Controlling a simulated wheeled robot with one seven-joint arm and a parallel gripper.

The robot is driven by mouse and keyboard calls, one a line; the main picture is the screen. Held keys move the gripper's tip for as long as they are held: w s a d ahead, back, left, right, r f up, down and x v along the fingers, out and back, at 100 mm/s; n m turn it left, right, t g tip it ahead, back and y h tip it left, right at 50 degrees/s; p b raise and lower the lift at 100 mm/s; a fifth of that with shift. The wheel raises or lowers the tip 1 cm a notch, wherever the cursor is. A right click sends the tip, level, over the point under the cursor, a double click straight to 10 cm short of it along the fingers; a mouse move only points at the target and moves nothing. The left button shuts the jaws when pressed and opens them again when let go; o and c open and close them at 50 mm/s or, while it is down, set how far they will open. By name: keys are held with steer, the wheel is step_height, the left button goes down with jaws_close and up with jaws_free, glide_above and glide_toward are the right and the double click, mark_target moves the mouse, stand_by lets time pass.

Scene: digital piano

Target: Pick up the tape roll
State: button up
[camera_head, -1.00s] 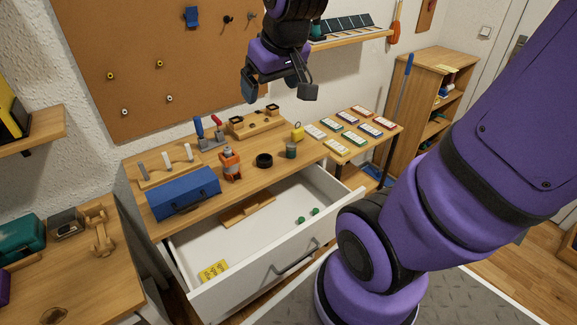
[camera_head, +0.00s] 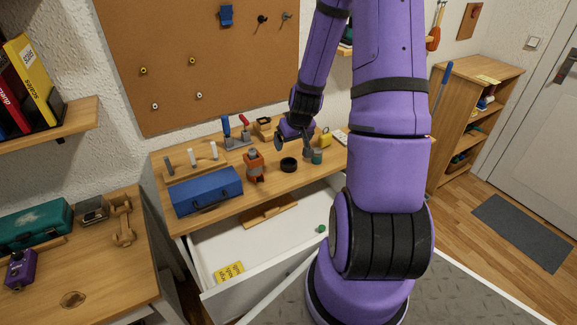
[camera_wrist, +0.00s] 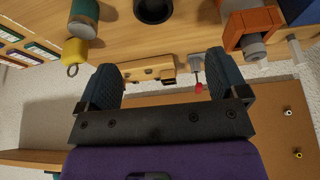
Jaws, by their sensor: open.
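The tape roll (camera_head: 289,165) is a short black ring lying flat on the wooden tabletop, between an orange-and-grey object and a green cylinder. In the wrist view the tape roll (camera_wrist: 154,11) shows at the top edge, cut off by the frame. My gripper (camera_head: 293,147) is open and empty. It is above the tabletop, just above and behind the tape roll in the head view. In the wrist view my gripper's two fingers (camera_wrist: 162,68) stand wide apart, with the tape roll beyond their tips. Nothing is between the fingers.
The orange object (camera_head: 254,166) is close on the left and the green cylinder (camera_head: 317,156) close on the right. A yellow padlock (camera_head: 325,138) is farther right. A blue toolbox (camera_head: 208,192) sits left. The white drawer (camera_head: 245,243) is open in front. A corkboard (camera_head: 190,70) hangs behind.

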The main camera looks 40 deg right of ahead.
mark_target(287, 164)
steer(key=shift+s+d+x, duration=0.1)
steer(key=shift+s+x, duration=0.05)
steer(key=shift+x, duration=1.9)
steer(key=shift+s+d+x, duration=0.1)
steer(key=shift+s+x, duration=0.05)
steer(key=shift+x, duration=1.95)
steer(key=shift+s+d+x, duration=0.1)
steer(key=shift+x, duration=1.95)
steer(key=shift+f, duration=0.15)
steer(key=c, duration=1)
